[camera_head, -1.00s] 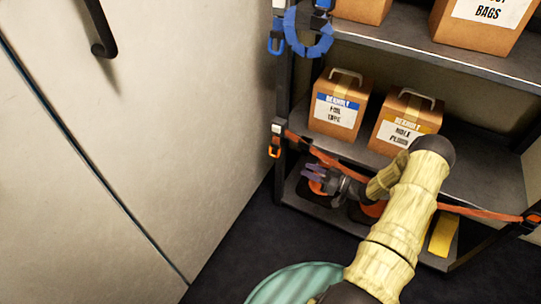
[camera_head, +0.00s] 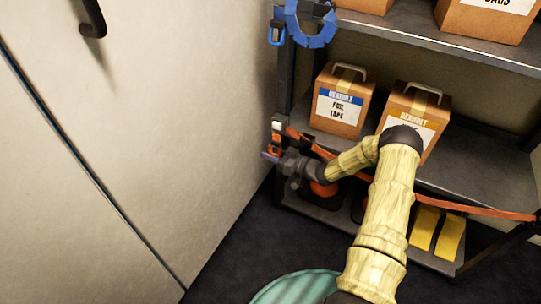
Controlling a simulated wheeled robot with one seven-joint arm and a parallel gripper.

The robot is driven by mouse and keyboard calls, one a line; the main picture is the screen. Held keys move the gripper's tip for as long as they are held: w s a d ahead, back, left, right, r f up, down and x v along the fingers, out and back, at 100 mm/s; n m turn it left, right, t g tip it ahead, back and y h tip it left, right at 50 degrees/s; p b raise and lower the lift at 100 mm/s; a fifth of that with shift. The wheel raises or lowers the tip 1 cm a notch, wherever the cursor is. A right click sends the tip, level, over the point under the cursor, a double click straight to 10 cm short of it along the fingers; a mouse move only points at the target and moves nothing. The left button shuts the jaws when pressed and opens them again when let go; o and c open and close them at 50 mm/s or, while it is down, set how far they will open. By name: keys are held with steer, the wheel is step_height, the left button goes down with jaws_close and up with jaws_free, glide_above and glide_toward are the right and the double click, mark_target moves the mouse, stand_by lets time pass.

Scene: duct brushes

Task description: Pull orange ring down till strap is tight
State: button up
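The orange ring (camera_head: 274,147) hangs from a buckle on the left front post of the shelf rack. The orange strap (camera_head: 450,205) runs from that post across the front of the rack to the right post, sloping down with a shallow bend. My arm hides part of it. My gripper (camera_head: 270,157) is at the left post, its purple fingertips at the lower part of the ring and overlapping it in the picture. The fingers are too small to tell whether they are shut or touch the ring.
A foil tape box (camera_head: 340,100) and a second box (camera_head: 411,112) stand on the middle shelf behind my arm. Yellow blocks (camera_head: 450,237) lie on the lowest shelf. A pale cabinet (camera_head: 150,130) closes off the left.

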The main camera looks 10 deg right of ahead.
jaws_close()
step_height(320, 180, down, 10)
steer(key=b, duration=0.5)
steer(key=shift+f, duration=0.2)
jaws_free()
